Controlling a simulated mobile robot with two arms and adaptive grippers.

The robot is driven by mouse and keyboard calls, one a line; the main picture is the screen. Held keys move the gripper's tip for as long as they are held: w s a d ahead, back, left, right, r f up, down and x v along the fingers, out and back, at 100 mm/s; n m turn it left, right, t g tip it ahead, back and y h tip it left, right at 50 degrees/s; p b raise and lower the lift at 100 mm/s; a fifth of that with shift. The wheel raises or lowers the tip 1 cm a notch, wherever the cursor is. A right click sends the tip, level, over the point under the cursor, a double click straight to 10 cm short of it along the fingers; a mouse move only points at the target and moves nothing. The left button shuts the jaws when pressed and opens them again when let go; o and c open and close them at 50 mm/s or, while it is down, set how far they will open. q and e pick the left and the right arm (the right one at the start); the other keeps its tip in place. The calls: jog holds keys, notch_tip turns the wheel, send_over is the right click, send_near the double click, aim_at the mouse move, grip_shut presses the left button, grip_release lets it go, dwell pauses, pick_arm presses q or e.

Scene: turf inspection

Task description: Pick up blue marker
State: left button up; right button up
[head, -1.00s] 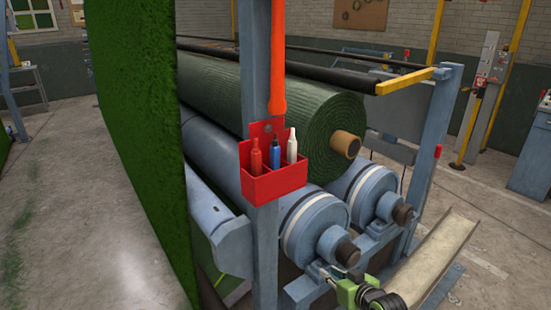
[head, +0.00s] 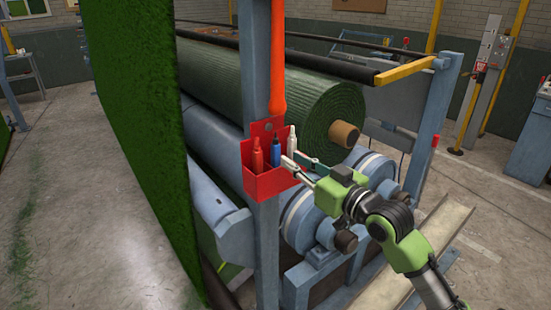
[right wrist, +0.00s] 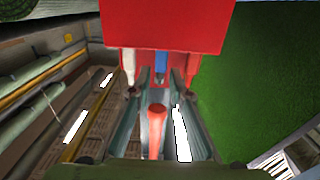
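The blue marker (head: 276,150) stands upright in the middle of the red holder (head: 268,187), between a red marker (head: 257,157) and a white marker (head: 291,141). My right gripper (head: 293,158) reaches in from the right, its fingertips at the holder's front beside the blue marker. In the right wrist view, which looks turned over, the gripper (right wrist: 160,92) has its fingers apart, with the blue marker (right wrist: 160,66) in line with the gap. I see no grip on the marker; contact is unclear. My left gripper is not in view.
The holder hangs on a blue post (head: 267,245) with an orange tube (head: 277,60) above it. A green turf wall (head: 140,160) stands at left. A green turf roll (head: 315,105) and rollers lie behind the post.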

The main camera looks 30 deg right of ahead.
aim_at(278, 152)
jog(key=shift+w+a+p, duration=0.1)
jog(key=shift+w+p, duration=0.2)
jog(key=shift+w, duration=0.95)
jog(key=shift+w+r+p, duration=0.2)
jog(key=shift+w+p, duration=0.3)
jog(key=w, duration=0.1)
jog(key=w+p, duration=0.2)
jog(key=shift+w+a+f, duration=0.1)
jog(key=shift+w+a, duration=0.1)
jog(key=shift+a, duration=0.05)
jog(key=shift+w+f, duration=0.2)
jog(key=shift+w, duration=0.25)
jog(key=shift+s, duration=0.1)
grip_shut()
